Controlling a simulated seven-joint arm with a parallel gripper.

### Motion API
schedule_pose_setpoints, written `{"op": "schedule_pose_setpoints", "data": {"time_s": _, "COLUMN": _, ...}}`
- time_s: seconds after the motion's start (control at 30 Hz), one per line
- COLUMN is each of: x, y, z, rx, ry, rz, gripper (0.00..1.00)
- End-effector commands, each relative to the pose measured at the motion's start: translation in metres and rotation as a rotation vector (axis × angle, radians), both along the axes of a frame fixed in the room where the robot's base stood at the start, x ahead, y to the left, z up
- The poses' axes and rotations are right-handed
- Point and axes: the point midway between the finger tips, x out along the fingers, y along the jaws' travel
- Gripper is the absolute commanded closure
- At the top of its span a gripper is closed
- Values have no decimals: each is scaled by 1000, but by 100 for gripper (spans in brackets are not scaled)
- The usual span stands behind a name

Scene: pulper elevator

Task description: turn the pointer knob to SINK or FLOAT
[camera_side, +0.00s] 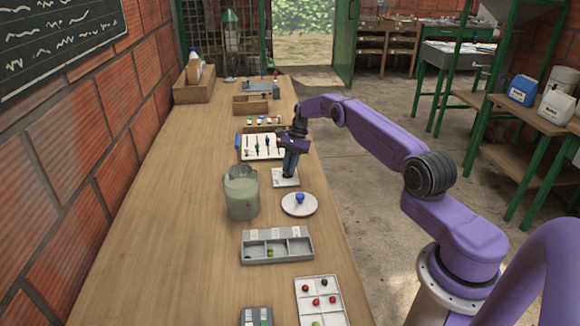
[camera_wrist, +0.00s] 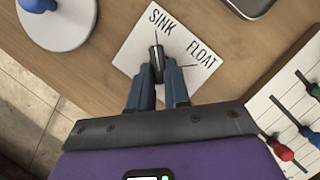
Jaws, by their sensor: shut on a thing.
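The dark pointer knob (camera_wrist: 157,56) stands on a white card (camera_wrist: 130,58) printed SINK and FLOAT, with a thin black line near each word. My gripper (camera_wrist: 160,72) is shut on the knob, one blue-grey finger on either side. The knob's upper end aims roughly along the line below SINK, away from the FLOAT line; its exact pointing is hard to tell. In the side view, my gripper (camera_side: 290,172) reaches down to the white card (camera_side: 285,183) on the bench, and its fingers hide the knob.
A cloudy beaker (camera_side: 241,193) stands close left of the card. A white disc with a blue knob (camera_side: 300,203) is just in front. A white slider board (camera_side: 262,153) lies behind. A grey compartment tray (camera_side: 277,258) sits nearer. The bench's left side is clear.

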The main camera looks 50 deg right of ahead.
Motion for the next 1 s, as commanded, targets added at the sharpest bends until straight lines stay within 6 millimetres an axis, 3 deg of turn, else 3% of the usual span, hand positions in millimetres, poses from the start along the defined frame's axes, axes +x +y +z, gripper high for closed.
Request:
{"op": "schedule_pose_setpoints", "data": {"time_s": 0.67, "x": 0, "y": 1, "z": 0, "rx": 1, "ry": 2, "rz": 43, "gripper": 100}}
{"op": "schedule_pose_setpoints", "data": {"time_s": 0.7, "x": 0, "y": 1, "z": 0, "rx": 2, "ry": 2, "rz": 43, "gripper": 73}}
{"op": "schedule_pose_setpoints", "data": {"time_s": 0.77, "x": 0, "y": 1, "z": 0, "rx": 1, "ry": 2, "rz": 43, "gripper": 57}}
{"op": "schedule_pose_setpoints", "data": {"time_s": 1.0, "x": 0, "y": 0, "z": 0, "rx": 1, "ry": 1, "rz": 42, "gripper": 57}}
